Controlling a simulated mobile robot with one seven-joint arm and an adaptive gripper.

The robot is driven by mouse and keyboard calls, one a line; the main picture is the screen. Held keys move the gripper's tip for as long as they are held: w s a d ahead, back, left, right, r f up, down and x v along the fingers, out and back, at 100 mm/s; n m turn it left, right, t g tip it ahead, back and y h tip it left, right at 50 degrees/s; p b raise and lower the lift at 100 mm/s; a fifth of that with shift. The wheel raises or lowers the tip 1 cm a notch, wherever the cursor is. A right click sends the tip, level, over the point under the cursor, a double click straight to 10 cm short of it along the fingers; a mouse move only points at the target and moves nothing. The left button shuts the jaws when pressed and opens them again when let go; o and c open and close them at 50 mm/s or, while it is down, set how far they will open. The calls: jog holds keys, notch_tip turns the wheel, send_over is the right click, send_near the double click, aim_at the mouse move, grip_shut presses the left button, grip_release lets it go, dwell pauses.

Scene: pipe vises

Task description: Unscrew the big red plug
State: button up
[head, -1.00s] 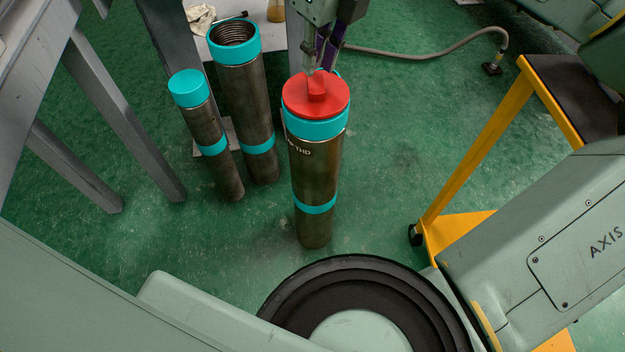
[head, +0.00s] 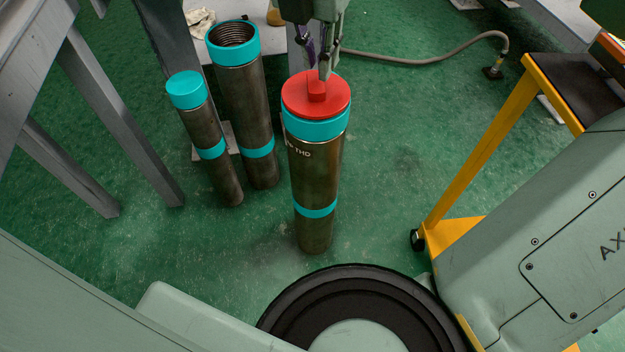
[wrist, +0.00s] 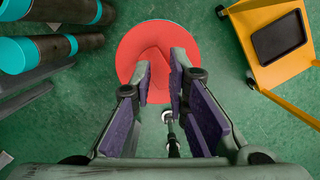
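The big red plug (head: 316,98) is a round cap with a raised bar on top, seated in the teal collar of an upright steel pipe (head: 313,170). My gripper (head: 323,74) points down over the plug, its fingertips near the bar. In the wrist view, the red plug (wrist: 143,37) shows beyond the fingers of my gripper (wrist: 160,75). Red shows between the separated fingertips, and the bar looks angled to them. The gripper looks open. I cannot tell whether either fingertip touches the bar, and the fingers partly hide it.
A taller open-topped pipe (head: 243,100) and a thinner pipe with a teal cap (head: 205,125) stand to the left. A grey-legged table (head: 100,140) is at far left. A yellow cart (head: 470,170) stands right. A grey hose (head: 430,55) lies behind on the green floor.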

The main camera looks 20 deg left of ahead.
jog(key=m, duration=0.4)
jog(key=shift+h+p, duration=0.3)
jog(key=shift+h, duration=0.1)
jog(key=m+g, duration=0.1)
jog(key=m, duration=0.4)
jog(key=shift+s+h, duration=0.1)
jog(key=shift+h, duration=0.3)
jog(key=shift+f, duration=0.4)
jog(key=shift+a, duration=0.15)
jog(key=shift+c, duration=0.4)
grip_shut()
